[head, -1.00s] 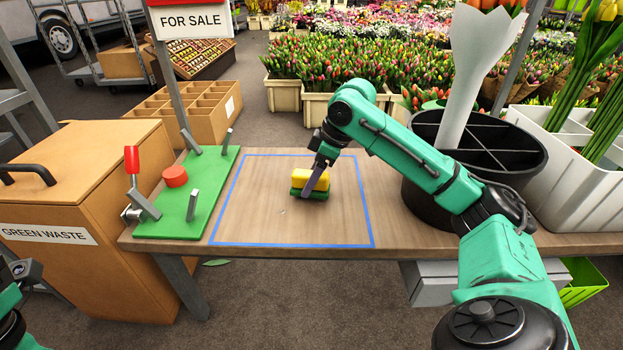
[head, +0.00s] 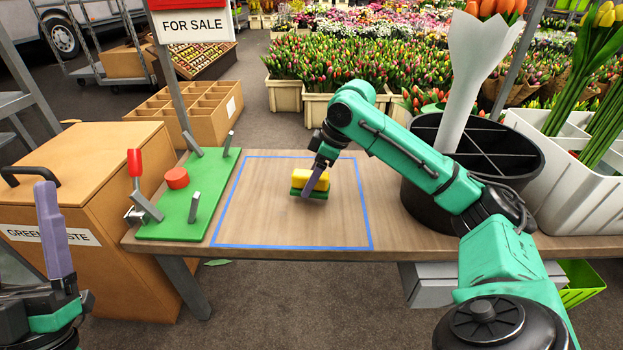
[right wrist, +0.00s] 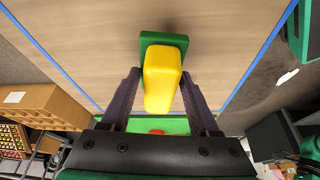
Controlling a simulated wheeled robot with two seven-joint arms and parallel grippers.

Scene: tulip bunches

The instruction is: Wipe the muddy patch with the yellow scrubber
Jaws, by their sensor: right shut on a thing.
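The yellow scrubber (head: 312,178) has a yellow block handle on a green pad and rests on the wooden table inside the blue outline. My right gripper (head: 318,182) is shut on it from above. In the right wrist view the yellow handle (right wrist: 163,75) lies between the two purple fingers (right wrist: 160,85), with the green pad beyond. I see no clear muddy patch on the wood; any mud under the scrubber or arm is hidden. My left gripper (head: 30,245) is at the lower left, off the table, its purple fingers apart and empty.
The blue tape outline (head: 292,247) encloses bare wood around the scrubber. A green board (head: 183,222) with a red button and levers stands left of it. A black divided bucket (head: 425,205) and a white planter (head: 585,200) stand right. A green waste box (head: 85,175) is at left.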

